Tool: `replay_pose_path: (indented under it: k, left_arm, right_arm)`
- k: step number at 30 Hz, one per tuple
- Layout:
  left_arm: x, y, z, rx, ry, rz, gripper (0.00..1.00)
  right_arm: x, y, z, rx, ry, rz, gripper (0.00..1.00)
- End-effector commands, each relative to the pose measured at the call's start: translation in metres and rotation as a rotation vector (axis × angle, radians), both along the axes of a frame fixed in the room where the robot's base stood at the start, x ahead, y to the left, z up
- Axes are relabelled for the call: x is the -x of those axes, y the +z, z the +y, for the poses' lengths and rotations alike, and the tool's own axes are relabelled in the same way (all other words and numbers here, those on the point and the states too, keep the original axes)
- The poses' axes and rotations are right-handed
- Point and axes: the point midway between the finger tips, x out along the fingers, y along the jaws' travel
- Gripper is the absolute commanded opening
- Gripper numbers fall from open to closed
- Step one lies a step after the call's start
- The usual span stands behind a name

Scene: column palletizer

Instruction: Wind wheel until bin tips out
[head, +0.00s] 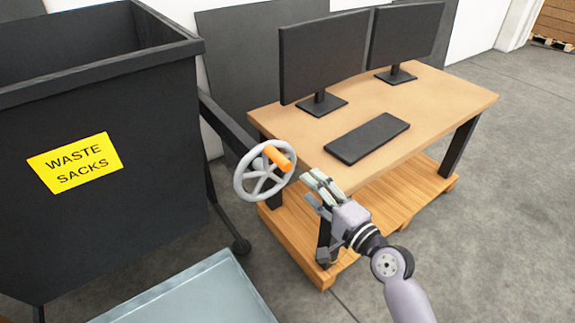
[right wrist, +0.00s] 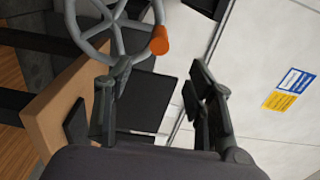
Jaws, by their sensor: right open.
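The grey spoked wheel (head: 264,171) with an orange handle (head: 279,158) is mounted beside the dark bin (head: 130,195). The bin stands upright at the left and bears a yellow label reading "WASTE SACKS" (head: 75,162). My right gripper (head: 313,187) is open and empty, just right of the wheel and apart from it. In the right wrist view, the wheel (right wrist: 88,45) and the orange handle (right wrist: 159,40) lie beyond the open fingers (right wrist: 160,100). My left gripper is not in view.
A wooden desk (head: 450,96) with two monitors (head: 325,55) and a keyboard (head: 367,138) stands behind and right of the wheel, with a wooden pallet (head: 390,205) beneath it. A pale blue-grey metal tray (head: 200,295) lies in front of the bin. Grey floor is clear at the right.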

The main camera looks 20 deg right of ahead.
Motion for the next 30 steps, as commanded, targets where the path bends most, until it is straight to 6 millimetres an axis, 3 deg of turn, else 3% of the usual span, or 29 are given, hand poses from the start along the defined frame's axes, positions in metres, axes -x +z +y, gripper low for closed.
replay_pose_path:
  k: [30]
  left_arm:
    - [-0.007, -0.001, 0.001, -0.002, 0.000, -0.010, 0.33]
  right_arm:
    - [-0.111, 0.000, 0.041, 0.001, 0.000, -0.001, 0.50]
